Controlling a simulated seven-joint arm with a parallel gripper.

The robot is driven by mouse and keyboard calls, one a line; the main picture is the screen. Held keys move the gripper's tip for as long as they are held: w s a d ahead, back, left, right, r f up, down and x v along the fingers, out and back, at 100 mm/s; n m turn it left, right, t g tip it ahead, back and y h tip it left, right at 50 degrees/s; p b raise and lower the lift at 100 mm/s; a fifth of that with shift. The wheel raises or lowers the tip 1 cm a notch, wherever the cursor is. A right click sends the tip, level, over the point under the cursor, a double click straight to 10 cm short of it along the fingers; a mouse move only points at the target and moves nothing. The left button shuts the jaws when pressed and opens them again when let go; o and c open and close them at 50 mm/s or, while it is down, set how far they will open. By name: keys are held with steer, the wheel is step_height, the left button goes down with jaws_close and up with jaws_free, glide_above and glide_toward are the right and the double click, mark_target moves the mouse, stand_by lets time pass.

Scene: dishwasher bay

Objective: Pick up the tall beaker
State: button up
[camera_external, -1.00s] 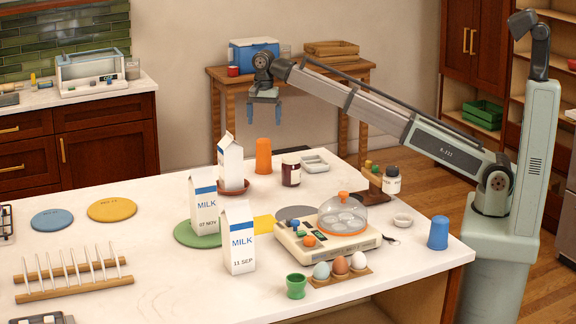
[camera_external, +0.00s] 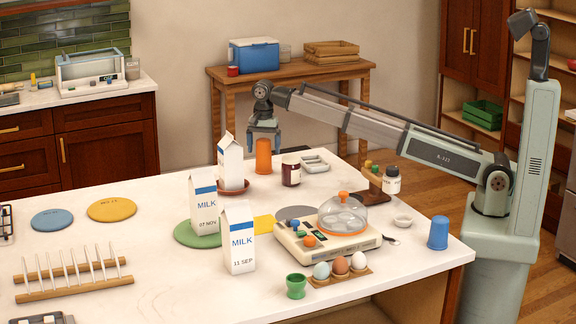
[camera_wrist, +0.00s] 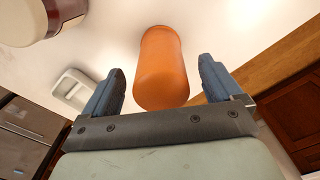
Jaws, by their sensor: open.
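The tall beaker is probably the orange one (camera_external: 263,157), upright near the back edge of the white table, behind the milk cartons. It also shows in the wrist view (camera_wrist: 161,65), centred between my fingers. My gripper (camera_external: 264,146) is open, with one blue finger to each side of the beaker's upper part in the outside view. In the wrist view my gripper (camera_wrist: 161,78) has clear gaps between both fingers and the beaker, and no contact shows. A shorter blue beaker (camera_external: 438,233) stands at the table's right corner.
A dark jar (camera_external: 291,170) and a pale tray (camera_external: 315,164) stand to the right of the orange beaker. A milk carton (camera_external: 230,162) on a red-brown dish (camera_external: 234,186) stands close to its left. The table's back edge is near.

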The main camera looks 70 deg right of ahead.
mark_target(264, 153)
steer(key=shift+f, duration=1.55)
steer(key=shift+c, duration=0.2)
steer(key=c, duration=1.1)
